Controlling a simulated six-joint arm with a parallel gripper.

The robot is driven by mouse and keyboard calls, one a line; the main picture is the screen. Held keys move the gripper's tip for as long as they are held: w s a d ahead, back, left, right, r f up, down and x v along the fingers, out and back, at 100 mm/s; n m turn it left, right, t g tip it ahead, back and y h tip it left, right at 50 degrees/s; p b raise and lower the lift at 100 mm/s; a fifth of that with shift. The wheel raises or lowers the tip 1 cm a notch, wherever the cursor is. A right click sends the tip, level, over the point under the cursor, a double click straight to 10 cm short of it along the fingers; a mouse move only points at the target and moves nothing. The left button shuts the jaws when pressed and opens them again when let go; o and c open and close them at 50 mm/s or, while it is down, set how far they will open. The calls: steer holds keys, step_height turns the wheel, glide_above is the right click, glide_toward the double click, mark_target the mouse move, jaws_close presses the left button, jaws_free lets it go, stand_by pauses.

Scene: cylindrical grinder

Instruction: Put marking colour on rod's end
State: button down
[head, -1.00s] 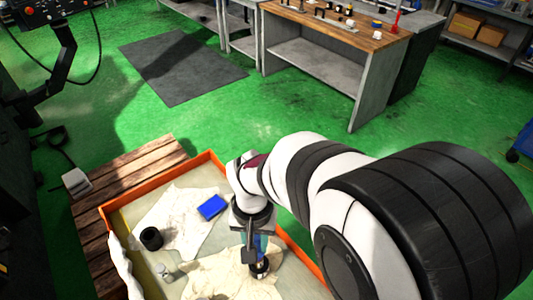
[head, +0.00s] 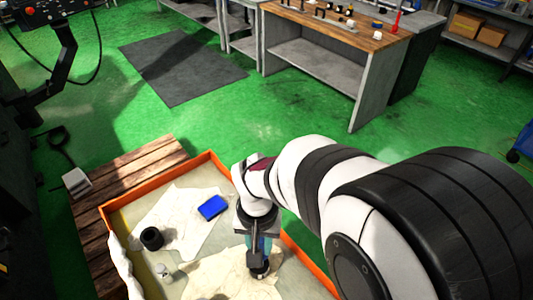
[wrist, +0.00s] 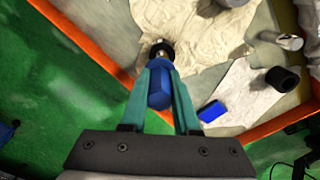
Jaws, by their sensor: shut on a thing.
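My gripper (wrist: 160,78) is shut on a blue-bodied piece (wrist: 159,92) with a metal neck and a dark round end, held between the teal fingers. In the head view my gripper (head: 260,255) is over the right part of the orange-rimmed tray. The dark end is over or against a crumpled cream cloth (wrist: 210,30); I cannot tell if they touch. A short silver cylinder (wrist: 282,40) lies apart from my gripper, also seen in the head view (head: 163,270). I cannot tell which piece is the task's rod or where marking colour is.
A blue block (head: 212,207) lies on a pale cloth (head: 185,215) in the tray. The orange tray rim (head: 182,174) is a raised edge. A wooden pallet (head: 130,170) lies alongside. A workbench (head: 335,50) stands farther back.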

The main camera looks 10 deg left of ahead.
steer(key=shift+w+a, duration=0.25)
steer(key=shift+a, duration=0.25)
steer(key=shift+s+d, duration=0.3)
steer(key=shift+d, duration=0.25)
steer(key=shift+w+a, duration=0.3)
steer(key=shift+a, duration=0.25)
steer(key=shift+s+d+r, duration=0.1)
steer(key=shift+s+d, duration=0.05)
steer(key=shift+d, duration=0.1)
steer(key=shift+r, duration=3)
